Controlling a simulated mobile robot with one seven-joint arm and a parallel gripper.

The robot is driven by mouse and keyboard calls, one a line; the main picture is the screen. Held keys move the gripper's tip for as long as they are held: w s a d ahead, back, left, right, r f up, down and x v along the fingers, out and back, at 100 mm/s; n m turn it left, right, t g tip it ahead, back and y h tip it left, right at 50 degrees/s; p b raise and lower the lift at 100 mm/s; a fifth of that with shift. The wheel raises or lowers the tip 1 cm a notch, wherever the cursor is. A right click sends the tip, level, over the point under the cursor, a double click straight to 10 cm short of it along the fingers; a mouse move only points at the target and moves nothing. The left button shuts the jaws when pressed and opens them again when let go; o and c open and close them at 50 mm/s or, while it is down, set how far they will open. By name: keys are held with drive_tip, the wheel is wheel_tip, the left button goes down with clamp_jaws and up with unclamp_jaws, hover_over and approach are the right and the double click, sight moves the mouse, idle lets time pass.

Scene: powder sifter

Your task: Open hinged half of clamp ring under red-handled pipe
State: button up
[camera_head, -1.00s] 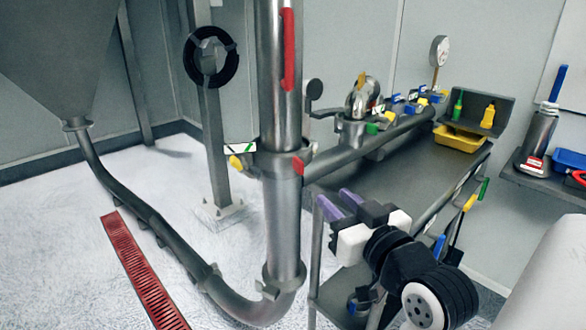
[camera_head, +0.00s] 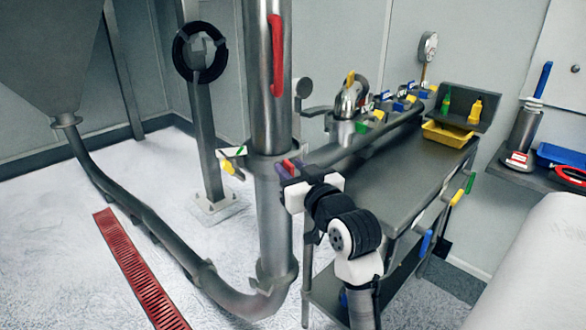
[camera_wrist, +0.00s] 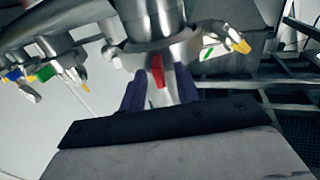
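The steel pipe (camera_head: 255,110) with the red handle (camera_head: 276,60) stands upright left of centre in the head view. Below the handle, the clamp ring (camera_head: 258,162) sits around the pipe joint. It appears closed, partly hidden by my gripper. A red tab (camera_wrist: 157,70) sticks out from the ring in the wrist view. A yellow-handled latch (camera_head: 230,168) is on the ring's left side; it also shows in the wrist view (camera_wrist: 240,45). My gripper (camera_head: 288,168) is at the ring's right side. Its purple fingers are apart on either side of the red tab, with gaps visible.
A side pipe (camera_head: 375,138) runs right over a metal table (camera_head: 400,185), with several coloured clamps on it. A yellow tray (camera_head: 447,135) is at the table's back. A curved hose (camera_head: 150,225) and a red floor grate (camera_head: 140,275) lie left.

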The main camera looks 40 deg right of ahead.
clamp_jaws()
